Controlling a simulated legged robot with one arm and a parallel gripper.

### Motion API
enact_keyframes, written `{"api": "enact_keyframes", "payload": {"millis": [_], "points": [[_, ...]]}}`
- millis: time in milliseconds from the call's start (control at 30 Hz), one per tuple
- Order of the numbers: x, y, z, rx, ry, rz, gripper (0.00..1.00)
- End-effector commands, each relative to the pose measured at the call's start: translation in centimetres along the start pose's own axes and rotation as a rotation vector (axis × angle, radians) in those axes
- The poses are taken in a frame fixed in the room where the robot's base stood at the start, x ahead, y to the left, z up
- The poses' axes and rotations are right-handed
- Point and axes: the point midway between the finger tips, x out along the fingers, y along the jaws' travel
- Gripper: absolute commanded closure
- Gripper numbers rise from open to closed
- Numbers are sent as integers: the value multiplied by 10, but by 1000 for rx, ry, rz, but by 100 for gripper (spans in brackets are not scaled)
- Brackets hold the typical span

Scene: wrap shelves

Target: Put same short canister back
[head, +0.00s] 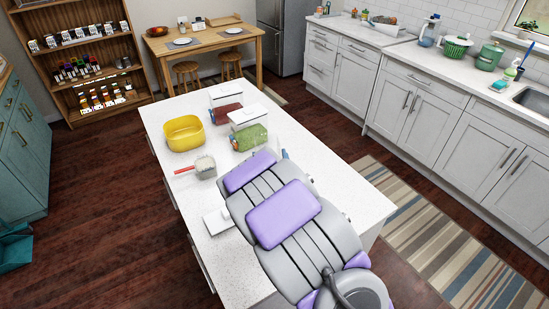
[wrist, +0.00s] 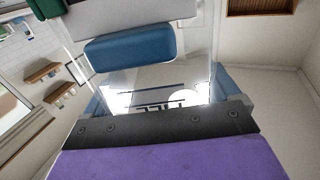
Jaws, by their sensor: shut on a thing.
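My gripper (wrist: 160,92) is shut on a clear-walled canister (wrist: 190,60) in the wrist view. A light band, maybe its lid, crosses the top of that view. A blue padded shape (wrist: 130,48) lies across the clear wall; I cannot tell whether it is part of my gripper. A white flat piece, perhaps a lid, (head: 216,222) lies left of my arm.
The white island (head: 160,115) also holds a yellow bowl (head: 184,133) and a small red-handled pot (head: 204,167). A wooden shelf (head: 85,48) with rows of small jars stands far left. Dark floor is clear between island and shelf. White counters run along the right.

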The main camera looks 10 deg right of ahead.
Motion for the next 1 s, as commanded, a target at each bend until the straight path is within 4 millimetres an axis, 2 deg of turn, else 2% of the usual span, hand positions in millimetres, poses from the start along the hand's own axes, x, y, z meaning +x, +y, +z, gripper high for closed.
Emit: {"api": "enact_keyframes", "payload": {"millis": [600,767,1000], "points": [[75,28,5,-2,7,-2,96],[79,29,8,-3,4,-2,96],[79,28,36,-4,5,-5,96]]}}
